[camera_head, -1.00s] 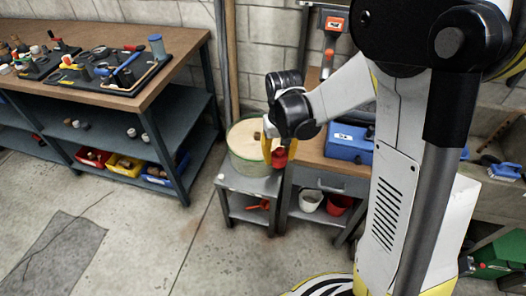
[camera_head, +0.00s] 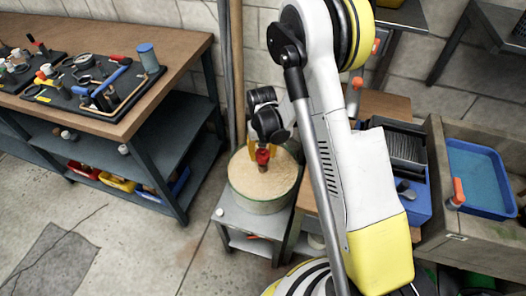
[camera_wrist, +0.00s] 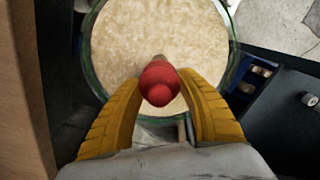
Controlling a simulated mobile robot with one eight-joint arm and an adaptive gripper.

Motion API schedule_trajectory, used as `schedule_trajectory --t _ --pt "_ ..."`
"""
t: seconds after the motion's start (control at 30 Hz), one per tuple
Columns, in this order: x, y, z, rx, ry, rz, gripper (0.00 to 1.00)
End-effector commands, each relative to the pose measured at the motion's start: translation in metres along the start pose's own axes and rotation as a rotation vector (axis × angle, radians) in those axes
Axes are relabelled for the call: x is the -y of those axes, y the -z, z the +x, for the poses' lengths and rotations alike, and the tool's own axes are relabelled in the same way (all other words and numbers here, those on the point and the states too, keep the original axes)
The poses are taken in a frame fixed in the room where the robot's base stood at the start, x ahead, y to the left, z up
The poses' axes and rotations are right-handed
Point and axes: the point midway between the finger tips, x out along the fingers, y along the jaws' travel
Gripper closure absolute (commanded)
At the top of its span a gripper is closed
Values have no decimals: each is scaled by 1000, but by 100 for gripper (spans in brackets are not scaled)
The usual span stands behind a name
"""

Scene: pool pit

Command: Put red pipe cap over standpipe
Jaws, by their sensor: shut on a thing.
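The red pipe cap (camera_head: 263,157) is held between the yellow fingers of my gripper (camera_head: 262,150). In the wrist view the cap (camera_wrist: 158,84) sits between the two fingertips of my gripper (camera_wrist: 160,78), with its rounded red end towards the camera. A small brown stub, seemingly the standpipe (camera_head: 262,168), shows just below the cap above the sandy top of a round green-rimmed tub (camera_head: 258,208). In the wrist view a bit of it shows past the cap's far edge. Whether cap and standpipe touch, I cannot tell.
The tub stands on a small grey stand (camera_head: 228,213) beside a wooden-topped bench. At left is a workbench (camera_head: 185,45) with black trays of pipe fittings. A wall with upright pipes is close behind the tub. A blue tray (camera_head: 480,175) lies at right.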

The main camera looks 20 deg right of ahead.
Motion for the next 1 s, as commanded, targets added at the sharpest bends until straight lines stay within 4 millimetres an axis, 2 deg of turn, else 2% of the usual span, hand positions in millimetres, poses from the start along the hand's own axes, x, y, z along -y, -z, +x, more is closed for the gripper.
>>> schedule_trajectory --t 0.53,1.0 --pt "0 0 52 0 0 0 83" --pt "0 0 55 0 0 0 83"
